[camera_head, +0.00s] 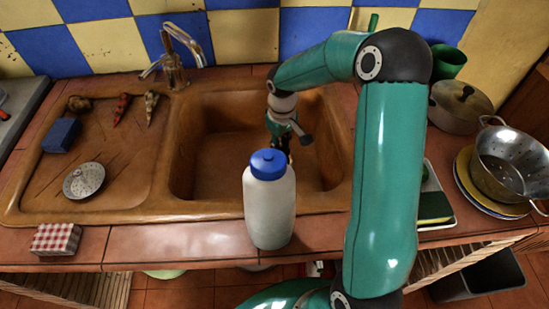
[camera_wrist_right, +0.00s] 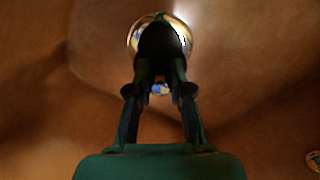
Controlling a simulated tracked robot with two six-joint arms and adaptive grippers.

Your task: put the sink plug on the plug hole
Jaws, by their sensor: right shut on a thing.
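My right gripper (camera_head: 284,148) reaches down into the brown sink basin (camera_head: 212,150). In the right wrist view its fingers (camera_wrist_right: 160,62) are closed together. A shiny round metal piece, which looks like the sink plug (camera_wrist_right: 187,36), shows around and beyond the fingertips; they hide its middle. The plug cannot be made out in the head view. A small round fitting (camera_wrist_right: 313,159) at the right edge of the wrist view may be the plug hole; it is cut off and I cannot be sure. My left gripper is out of view.
A white bottle with a blue cap (camera_head: 270,205) stands on the front ledge, hiding part of the basin. The tap (camera_head: 172,62) is behind left. A metal strainer (camera_head: 84,181) and blue sponge (camera_head: 61,135) lie on the drainboard. A colander (camera_head: 510,163) and pot (camera_head: 462,108) stand right.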

